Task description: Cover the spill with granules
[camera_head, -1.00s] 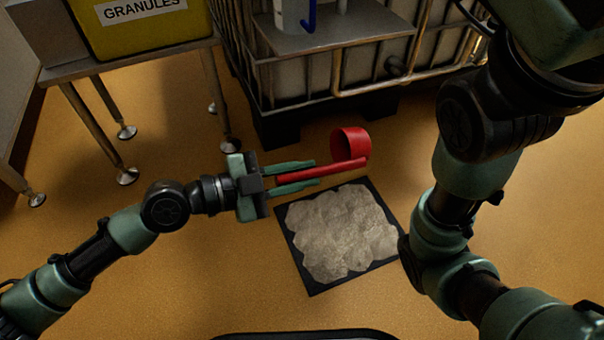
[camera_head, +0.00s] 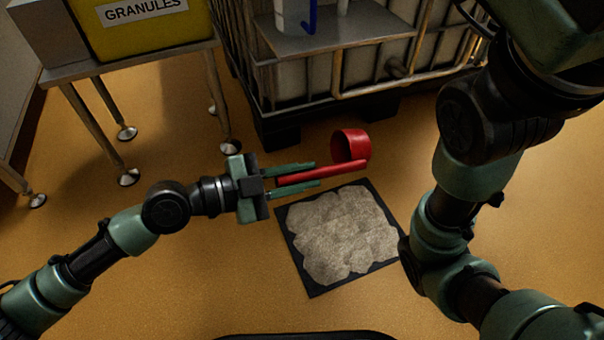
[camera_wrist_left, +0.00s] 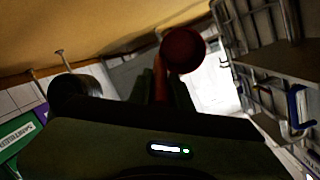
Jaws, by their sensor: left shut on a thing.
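My left gripper (camera_head: 305,175) is shut on the handle of a red scoop (camera_head: 350,146) and holds it above the floor, just behind the dark square mat. The scoop's cup is tipped on its side, and it also shows in the left wrist view (camera_wrist_left: 184,50). Pale grey-beige granules (camera_head: 340,232) cover most of the dark mat (camera_head: 309,285), leaving its dark rim bare. No liquid shows through them. The yellow bin labelled GRANULES (camera_head: 150,35) stands on a metal stand at the upper left. My right arm comes in at the right; its gripper is out of the frame.
A caged white tank (camera_head: 350,75) with a metal shelf stands behind the mat, with a blue-handled item (camera_head: 309,18) on the shelf. The metal stand's legs (camera_head: 100,135) reach the floor at left. The floor in front of the mat is clear.

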